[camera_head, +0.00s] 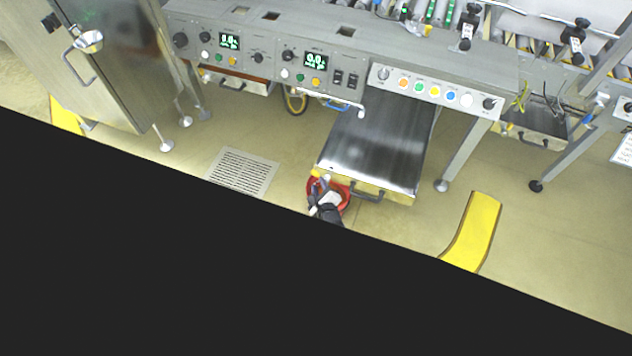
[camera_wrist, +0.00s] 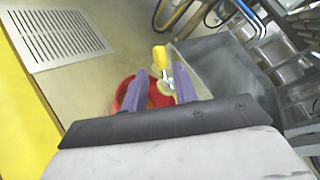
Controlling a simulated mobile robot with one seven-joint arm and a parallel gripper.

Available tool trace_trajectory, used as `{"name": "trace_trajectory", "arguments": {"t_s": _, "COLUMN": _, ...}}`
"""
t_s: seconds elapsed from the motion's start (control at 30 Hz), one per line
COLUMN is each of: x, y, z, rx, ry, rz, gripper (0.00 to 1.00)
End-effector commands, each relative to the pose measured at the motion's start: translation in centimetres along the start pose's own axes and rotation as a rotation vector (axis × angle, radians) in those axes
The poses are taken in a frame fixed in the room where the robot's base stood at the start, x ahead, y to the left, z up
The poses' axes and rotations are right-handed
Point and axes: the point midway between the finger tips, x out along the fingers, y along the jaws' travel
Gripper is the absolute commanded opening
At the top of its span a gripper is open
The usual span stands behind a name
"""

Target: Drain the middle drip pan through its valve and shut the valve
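The middle drip pan (camera_head: 372,150) is pulled out from under the machine, with a dark handle on its front edge. Its surface is dark and shiny; I cannot tell how much liquid it holds. Its side also shows in the wrist view (camera_wrist: 220,70). A valve with a yellow handle (camera_wrist: 160,57) sits at the pan's front left corner. A red bucket (camera_head: 343,190) stands below that corner and shows behind my fingers in the wrist view (camera_wrist: 124,90). My gripper (camera_wrist: 159,70) is open, its purple fingers apart on either side of the valve. Contact is unclear.
A floor drain grate (camera_head: 242,171) lies left of the bucket. A yellow curved piece (camera_head: 473,232) is on the floor at right. Machine legs (camera_head: 461,155) stand right of the pan. Other pans (camera_head: 540,125) sit under the machine. A steel cabinet (camera_head: 110,60) is at left.

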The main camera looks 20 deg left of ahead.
Motion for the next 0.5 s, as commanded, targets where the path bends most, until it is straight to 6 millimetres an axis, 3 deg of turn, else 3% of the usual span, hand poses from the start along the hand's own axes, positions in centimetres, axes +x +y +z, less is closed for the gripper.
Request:
{"name": "trace_trajectory", "arguments": {"t_s": 0.2, "x": 3.0, "y": 0.4, "z": -0.2, "rx": -0.001, "ry": -0.002, "rz": 0.002, "gripper": 0.29}}
{"name": "trace_trajectory", "arguments": {"t_s": 0.5, "x": 5.2, "y": 0.1, "z": -0.1, "rx": 0.0, "ry": 0.0, "rz": 0.001, "gripper": 0.29}}
